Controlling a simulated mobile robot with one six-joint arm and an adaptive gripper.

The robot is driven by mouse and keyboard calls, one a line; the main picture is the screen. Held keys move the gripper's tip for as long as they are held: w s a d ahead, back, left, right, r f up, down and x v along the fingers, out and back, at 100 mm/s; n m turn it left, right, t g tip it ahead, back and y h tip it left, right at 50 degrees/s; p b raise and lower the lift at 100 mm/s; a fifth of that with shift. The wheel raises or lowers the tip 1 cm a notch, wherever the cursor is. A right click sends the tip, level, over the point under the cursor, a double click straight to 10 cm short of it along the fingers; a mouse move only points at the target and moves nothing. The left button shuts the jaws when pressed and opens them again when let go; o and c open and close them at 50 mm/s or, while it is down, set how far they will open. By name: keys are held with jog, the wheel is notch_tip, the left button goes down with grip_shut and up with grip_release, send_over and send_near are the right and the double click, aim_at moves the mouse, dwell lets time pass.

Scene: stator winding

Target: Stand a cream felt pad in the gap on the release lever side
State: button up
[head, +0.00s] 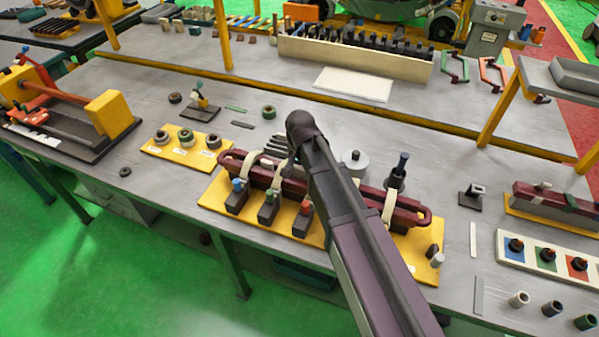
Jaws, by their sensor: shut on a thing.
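A long dark red coil bar (335,188) lies on a yellow base plate (222,192) in the middle of the bench. Cream bands (388,209) cross it. Dark blocks with blue, green and red knobs (269,208) stand along its front. A dark post with a blue top (398,172) stands behind its right part; I cannot tell whether it is the release lever. My arm crosses the coil from lower right, and my gripper (292,160) is mostly hidden at its far end, above the coil's left half. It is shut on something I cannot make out. I cannot pick out the pad or gap.
A yellow tray with rings (186,141) lies to the left. A white panel with coloured squares (548,256) and several small cylinders (552,308) are at the right. A long cream rack (345,60) stands behind. Some bare bench (440,150) shows right of the post.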

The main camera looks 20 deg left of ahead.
jog(key=shift+f+b, duration=0.35)
jog(key=shift+f, duration=0.15)
jog(key=o, duration=0.8)
jog(key=shift+r, duration=0.2)
